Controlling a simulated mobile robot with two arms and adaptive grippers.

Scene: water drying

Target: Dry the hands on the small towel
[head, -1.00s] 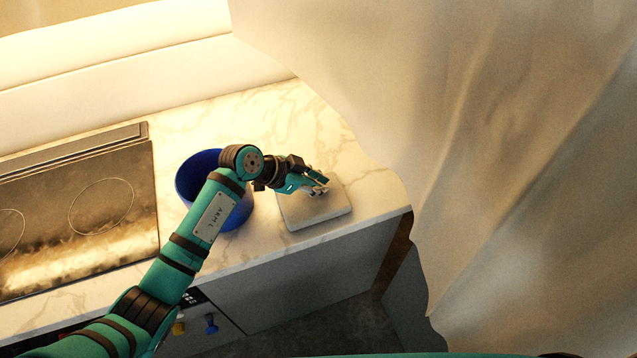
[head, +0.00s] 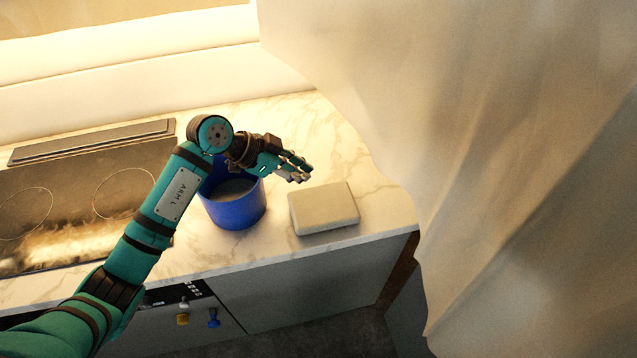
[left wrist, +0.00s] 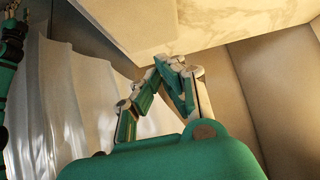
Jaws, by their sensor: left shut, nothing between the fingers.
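The small towel (head: 324,209) is a pale, folded, flat block lying on the marble counter, right of the blue bucket. My left gripper (head: 303,172) is above and behind the towel, apart from it, near the bucket's upper right rim. Its fingers are shut with nothing between them, and the fingertips also meet in the left wrist view (left wrist: 170,62). The blue bucket (head: 238,212) stands on the counter and holds greyish water (head: 232,190). My left arm partly hides the bucket.
A dark cooktop (head: 85,205) lies to the left on the marble counter (head: 345,150). A large pale curtain (head: 480,150) hangs over the counter's right end. Yellow and blue knobs show on the cabinet front below. The counter behind the towel is clear.

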